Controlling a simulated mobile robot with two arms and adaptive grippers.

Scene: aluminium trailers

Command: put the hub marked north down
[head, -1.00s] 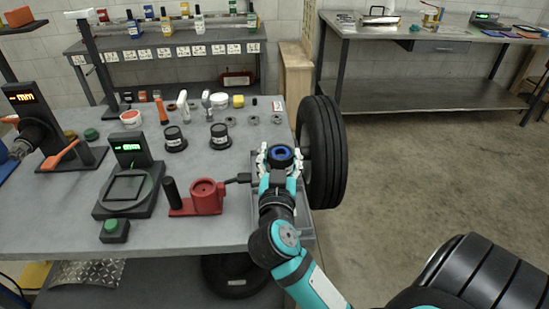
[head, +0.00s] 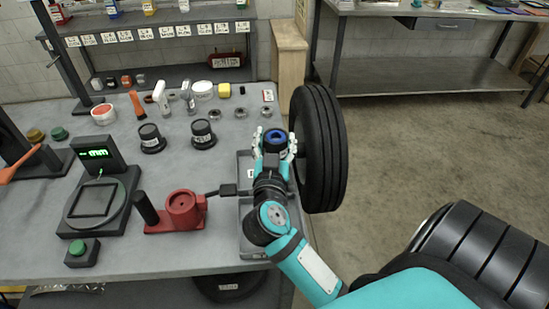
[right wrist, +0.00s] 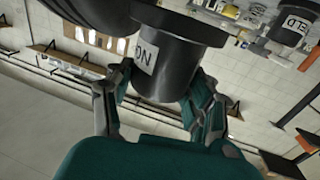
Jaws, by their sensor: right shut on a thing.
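My right gripper (head: 275,146) is shut on a black hub (head: 276,132) with a blue ring in its top. It holds the hub over the far part of a grey tray (head: 246,240); I cannot tell whether it touches the tray. In the right wrist view the held hub (right wrist: 165,70) has a white label showing "ON"; the rest is hidden. Two other dark hubs, one on the left (head: 151,139) and one on the right (head: 202,134), stand on the table. The right wrist view shows a hub labelled "OTE" (right wrist: 293,22). My left gripper is out of view.
A large black tyre (head: 318,150) stands close to the right of my gripper. A red fixture (head: 183,208) with a black handle and a scale (head: 97,201) are left of the tray. Small rings and tools lie at the table's back.

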